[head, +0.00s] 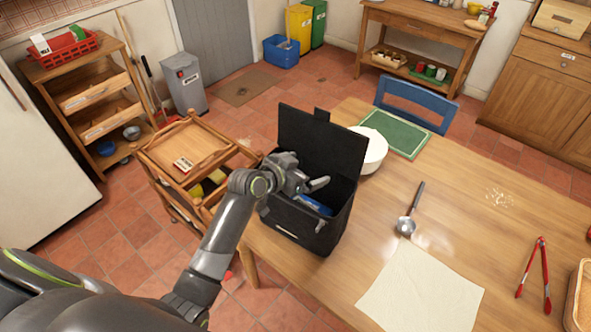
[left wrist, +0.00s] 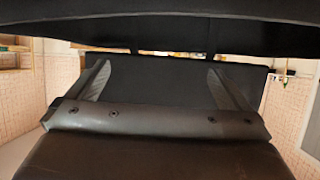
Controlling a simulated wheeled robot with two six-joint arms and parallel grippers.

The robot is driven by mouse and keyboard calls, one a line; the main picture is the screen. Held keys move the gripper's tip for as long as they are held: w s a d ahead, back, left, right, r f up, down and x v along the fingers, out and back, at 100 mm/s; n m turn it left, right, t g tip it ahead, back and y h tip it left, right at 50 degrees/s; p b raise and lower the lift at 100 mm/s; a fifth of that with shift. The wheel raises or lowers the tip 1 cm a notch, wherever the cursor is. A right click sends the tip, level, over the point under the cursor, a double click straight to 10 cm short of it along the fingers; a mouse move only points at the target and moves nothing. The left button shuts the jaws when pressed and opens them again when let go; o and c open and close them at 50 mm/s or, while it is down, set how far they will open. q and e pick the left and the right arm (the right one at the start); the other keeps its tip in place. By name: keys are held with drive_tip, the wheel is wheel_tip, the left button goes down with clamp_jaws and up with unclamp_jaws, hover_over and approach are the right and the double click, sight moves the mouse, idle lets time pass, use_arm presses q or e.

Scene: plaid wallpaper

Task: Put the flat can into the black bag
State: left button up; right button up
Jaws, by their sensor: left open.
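The black bag (head: 310,225) stands on the near left part of the wooden table with its lid raised at the back. My left gripper (head: 314,184) is over the bag's opening, open, with nothing seen between its fingers. A blue thing (head: 314,205) lies inside the bag, partly hidden by the gripper and the bag wall; I cannot tell whether it is the flat can. No flat can shows clearly elsewhere. My right gripper is not in view.
A white bowl (head: 373,150) and a green board (head: 395,134) sit just behind the bag. A ladle (head: 408,220), a pale cloth (head: 425,290) and red tongs (head: 536,270) lie to the right on the table (head: 480,220). A wooden cart (head: 190,150) stands left of the bag.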

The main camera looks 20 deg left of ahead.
use_arm(q)
drive_tip(key=b+v, duration=0.2)
drive_tip(key=v, duration=1.5)
drive_tip(key=shift+b, duration=0.4)
drive_tip(key=shift+s+r, duration=0.1)
drive_tip(key=w+a+f+n+g+y+b, duration=0.15)
drive_tip(key=a+f, duration=0.25)
drive_tip(key=f, duration=0.6)
drive_tip(key=w+a+f+n+y, duration=0.1)
drive_tip(key=a+f+n+y, duration=0.2)
drive_tip(key=f, duration=0.7)
drive_tip(key=s+a+f+n+g+y, duration=0.1)
drive_tip(key=s+a+f, duration=0.2)
drive_tip(key=f, duration=0.5)
drive_tip(key=s+a+f+n+g, duration=0.1)
drive_tip(key=s+a+f, duration=0.15)
drive_tip(key=f, duration=0.45)
drive_tip(key=s+f+g+y+b, duration=0.15)
drive_tip(key=s+f+g, duration=0.25)
drive_tip(key=s+f, duration=1.35)
drive_tip(key=s+d+f+g, duration=0.1)
drive_tip(key=s+d+f, duration=0.2)
drive_tip(key=s, duration=0.5)
drive_tip(key=s+d+f+g+b, duration=0.1)
drive_tip(key=s+d+f+g, duration=0.1)
drive_tip(key=s+f, duration=0.3)
drive_tip(key=s+d, duration=0.1)
drive_tip(key=s, duration=0.3)
drive_tip(key=shift+s+m, duration=0.25)
drive_tip(key=shift+m, duration=0.1)
